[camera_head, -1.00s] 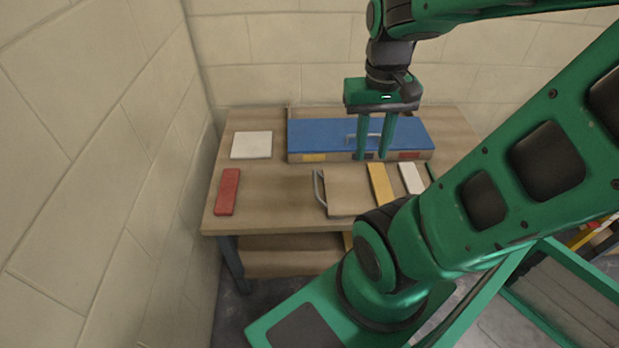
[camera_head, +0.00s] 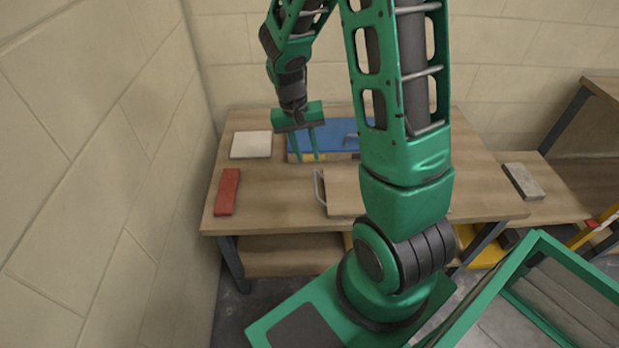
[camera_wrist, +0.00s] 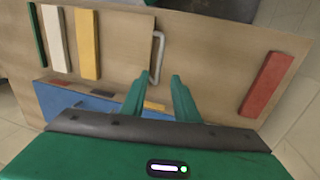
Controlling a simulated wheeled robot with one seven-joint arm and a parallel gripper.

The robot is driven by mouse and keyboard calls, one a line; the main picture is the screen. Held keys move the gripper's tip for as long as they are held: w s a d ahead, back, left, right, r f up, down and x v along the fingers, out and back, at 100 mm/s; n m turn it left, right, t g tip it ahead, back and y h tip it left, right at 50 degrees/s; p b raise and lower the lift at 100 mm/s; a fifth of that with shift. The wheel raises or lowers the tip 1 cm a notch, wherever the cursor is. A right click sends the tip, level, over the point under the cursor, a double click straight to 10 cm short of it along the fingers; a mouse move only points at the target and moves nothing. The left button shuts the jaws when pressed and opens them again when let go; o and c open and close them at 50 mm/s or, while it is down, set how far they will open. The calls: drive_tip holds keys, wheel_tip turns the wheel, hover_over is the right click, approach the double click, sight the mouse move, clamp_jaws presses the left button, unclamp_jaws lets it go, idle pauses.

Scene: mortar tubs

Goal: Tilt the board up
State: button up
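A flat light-wood board (camera_head: 344,190) lies flat on the workbench, with a pale metal bar handle (camera_head: 319,188) along its left edge. My arm hides part of the right side of the bench in the head view. In the wrist view the board (camera_wrist: 120,45) and its handle (camera_wrist: 157,58) lie beyond my fingertips. My gripper (camera_head: 307,159) points down at the left end of the blue-topped box, behind the board. Its two fingers are apart with nothing between them, and they also show in the wrist view (camera_wrist: 163,77).
The long blue-topped box (camera_head: 333,137) stands behind the board. A red block (camera_head: 227,192) and a white square tile (camera_head: 251,145) lie at the left of the bench. Yellow (camera_wrist: 87,44) and white (camera_wrist: 54,39) strips lie beside the board. Bare bench lies between red block and handle.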

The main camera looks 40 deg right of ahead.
sight(315, 182)
drive_tip(key=f, duration=0.3)
drive_tip(key=d+f, duration=0.1)
drive_tip(key=f, duration=0.3)
drive_tip(key=s+f, duration=0.1)
drive_tip(key=f, duration=0.2)
drive_tip(key=shift+d+f, duration=0.25)
drive_tip(key=shift+d, duration=0.05)
drive_tip(key=shift+c, duration=0.3)
